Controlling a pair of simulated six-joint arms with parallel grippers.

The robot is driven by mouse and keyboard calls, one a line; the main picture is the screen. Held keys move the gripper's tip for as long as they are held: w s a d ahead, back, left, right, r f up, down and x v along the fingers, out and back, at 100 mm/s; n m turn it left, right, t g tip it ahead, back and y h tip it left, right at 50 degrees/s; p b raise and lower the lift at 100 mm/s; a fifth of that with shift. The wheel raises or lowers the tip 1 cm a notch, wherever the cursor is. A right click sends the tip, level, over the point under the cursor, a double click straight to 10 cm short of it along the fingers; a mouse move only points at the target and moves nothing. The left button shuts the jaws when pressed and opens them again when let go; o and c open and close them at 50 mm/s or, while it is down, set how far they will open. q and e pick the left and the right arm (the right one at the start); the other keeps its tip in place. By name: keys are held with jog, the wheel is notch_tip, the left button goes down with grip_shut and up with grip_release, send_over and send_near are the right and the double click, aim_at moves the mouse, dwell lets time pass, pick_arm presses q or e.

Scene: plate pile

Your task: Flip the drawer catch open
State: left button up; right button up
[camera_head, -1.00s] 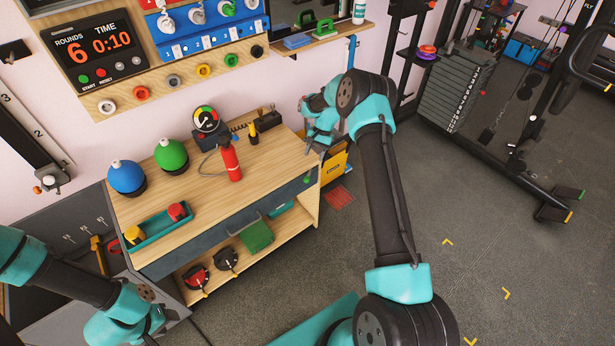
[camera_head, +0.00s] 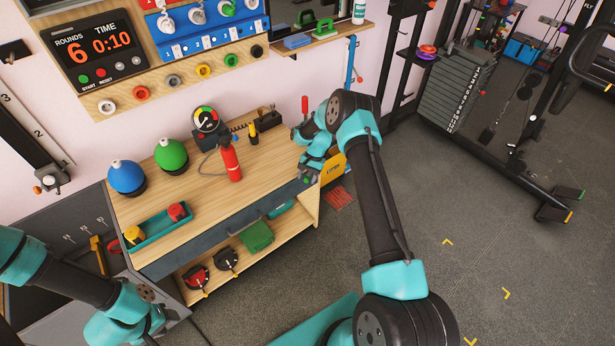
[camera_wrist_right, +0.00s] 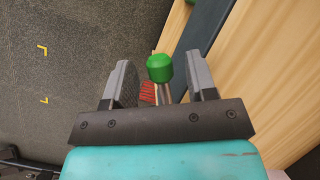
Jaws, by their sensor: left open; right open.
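The dark drawer front (camera_head: 205,241) runs under the workbench top, with a bar handle near its middle. The catch is a green knob (camera_wrist_right: 160,68) on a metal stem, seen in the right wrist view near the drawer front's end. My right gripper (camera_head: 308,177) is at the right end of the drawer front. In the right wrist view its open fingers (camera_wrist_right: 162,82) stand on either side of the knob and stem, with a gap visible on both sides. My left arm comes in at the lower left, and its gripper is out of frame.
The workbench top (camera_head: 205,205) carries a blue ball (camera_head: 126,178), a green ball (camera_head: 171,156), a red bottle (camera_head: 231,160) and a teal tray (camera_head: 155,232). A green box (camera_head: 257,236) sits on the lower shelf. Open floor lies right of the bench.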

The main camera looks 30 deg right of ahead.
jog(key=shift+c, duration=0.3)
jog(key=c, duration=0.9)
jog(key=shift+o, duration=0.2)
jog(key=shift+a+h, duration=0.1)
jog(key=shift+h, duration=0.2)
jog(key=shift+s+a+f+h, duration=0.15)
jog(key=shift+f+h, duration=0.4)
jog(key=shift+h, duration=0.35)
jog(key=o, duration=0.9)
jog(key=shift+r, duration=0.1)
